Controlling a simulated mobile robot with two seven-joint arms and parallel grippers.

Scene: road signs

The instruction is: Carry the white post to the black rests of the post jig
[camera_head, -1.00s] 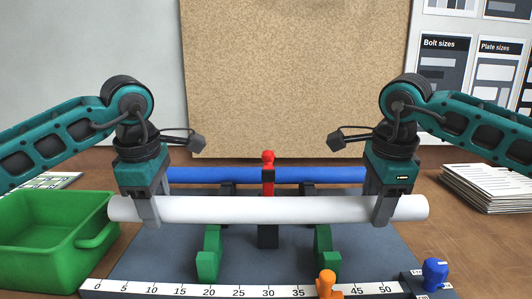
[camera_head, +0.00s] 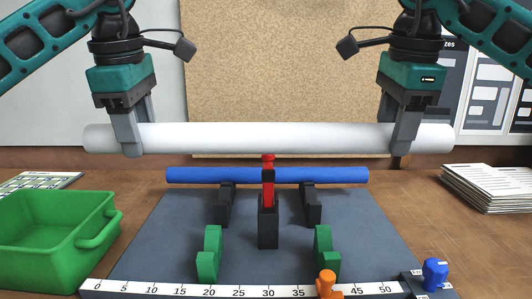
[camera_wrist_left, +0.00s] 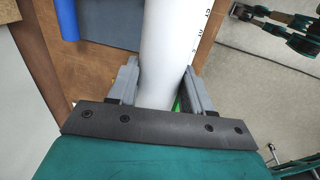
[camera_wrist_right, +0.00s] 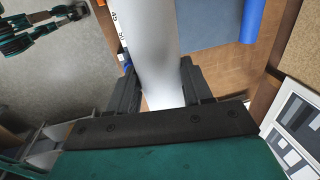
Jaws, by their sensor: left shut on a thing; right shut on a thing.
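The white post (camera_head: 268,138) is held level in the air by both grippers. It spans the head view above the jig. My left gripper (camera_head: 131,140) is shut on the post near its left end. My right gripper (camera_head: 402,140) is shut on it near its right end. Both wrist views show the post between the fingers, in the left (camera_wrist_left: 165,60) and in the right (camera_wrist_right: 150,45). The post jig (camera_head: 268,262) is a dark grey board with two black rests (camera_head: 224,208) (camera_head: 312,208) toward the back. The rests look empty in front of the blue bar.
A blue bar (camera_head: 210,175) runs across the back of the jig. A red clamp (camera_head: 268,185) stands upright at its middle. Two green rests (camera_head: 210,255) stand nearer. A ruler (camera_head: 180,289) with an orange stop (camera_head: 327,285) lines the front. A green bin (camera_head: 50,240) stands left.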

